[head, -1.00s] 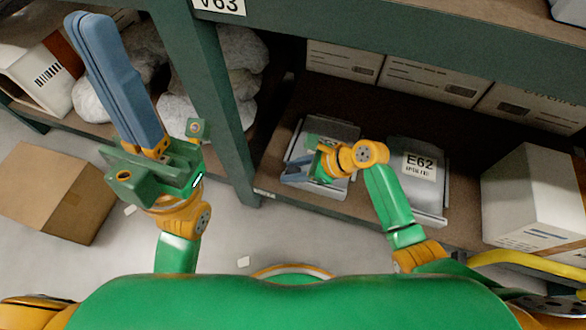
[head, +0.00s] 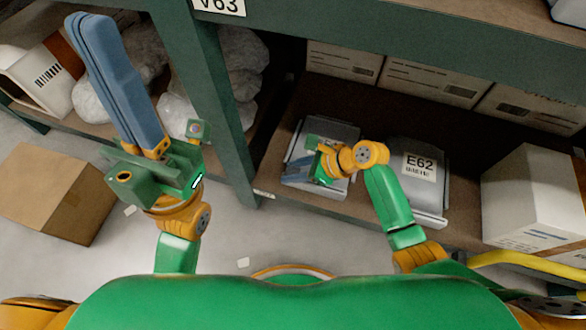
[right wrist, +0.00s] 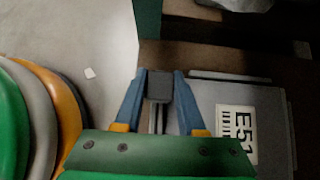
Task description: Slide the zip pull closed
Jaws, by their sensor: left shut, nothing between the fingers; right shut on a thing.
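The zip pull (right wrist: 159,86) is a small dark grey block between my right fingertips in the right wrist view. My right gripper (right wrist: 160,88) is shut on it, one blue finger on each side. A thin grey track (right wrist: 158,120) runs from the pull back toward my gripper's body. The pull lies along the edge of a flat grey case (right wrist: 262,105) with an E51 label (right wrist: 236,132). In the head view this case (head: 343,131) lies on the shelf, partly hidden by my right gripper (head: 290,172). My left gripper (head: 88,20) is shut, empty and raised at the left.
A second grey case labelled E62 (head: 432,197) lies just right of the first. A white box (head: 535,200) stands further right. A green rack post (head: 205,95) stands between my arms. A cardboard box (head: 50,195) is on the floor at left.

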